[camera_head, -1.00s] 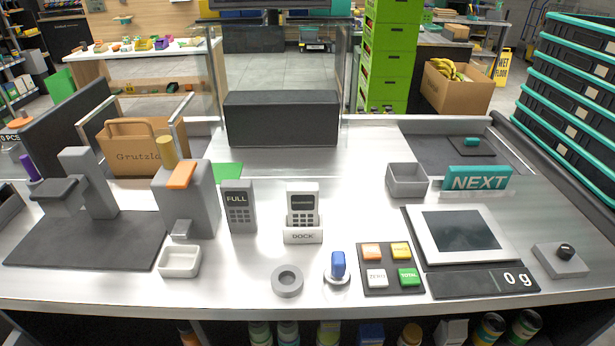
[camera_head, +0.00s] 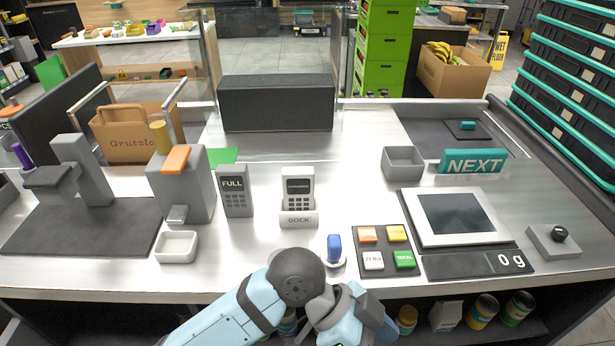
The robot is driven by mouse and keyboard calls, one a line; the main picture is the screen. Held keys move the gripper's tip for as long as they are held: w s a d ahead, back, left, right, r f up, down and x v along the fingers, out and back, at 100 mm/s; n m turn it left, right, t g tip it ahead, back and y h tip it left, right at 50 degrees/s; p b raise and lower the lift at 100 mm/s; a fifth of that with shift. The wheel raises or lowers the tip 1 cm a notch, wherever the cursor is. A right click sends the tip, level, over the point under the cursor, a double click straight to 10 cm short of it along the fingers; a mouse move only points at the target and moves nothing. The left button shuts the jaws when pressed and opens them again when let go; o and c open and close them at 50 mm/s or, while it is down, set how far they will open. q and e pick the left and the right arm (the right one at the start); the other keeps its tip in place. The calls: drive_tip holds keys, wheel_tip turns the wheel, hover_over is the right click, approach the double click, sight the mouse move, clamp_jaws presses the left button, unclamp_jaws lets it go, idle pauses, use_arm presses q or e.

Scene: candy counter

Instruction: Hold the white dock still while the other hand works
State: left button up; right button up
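The white dock (camera_head: 299,219), marked DOCK, stands upright near the middle of the counter. A white handheld terminal (camera_head: 298,187) with a keypad sits in it. A grey terminal (camera_head: 234,191) with FULL on its screen stands just left of it, apart from the dock. One of my arms, light blue with a dark grey joint, reaches in from the bottom edge, in front of the dock and apart from it in the picture. No gripper fingers show, so neither gripper can be seen.
A blue-handled stamp (camera_head: 334,248) stands right of the arm, beside a pad of coloured keys (camera_head: 385,250). A scale (camera_head: 457,216) lies further right. A grey dispenser (camera_head: 187,185) and white bowl (camera_head: 177,247) stand left. Counter between bowl and dock is clear.

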use_arm(q)
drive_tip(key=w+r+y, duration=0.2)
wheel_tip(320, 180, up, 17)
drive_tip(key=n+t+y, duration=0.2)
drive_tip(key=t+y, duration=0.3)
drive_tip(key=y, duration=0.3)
hover_over(307, 169)
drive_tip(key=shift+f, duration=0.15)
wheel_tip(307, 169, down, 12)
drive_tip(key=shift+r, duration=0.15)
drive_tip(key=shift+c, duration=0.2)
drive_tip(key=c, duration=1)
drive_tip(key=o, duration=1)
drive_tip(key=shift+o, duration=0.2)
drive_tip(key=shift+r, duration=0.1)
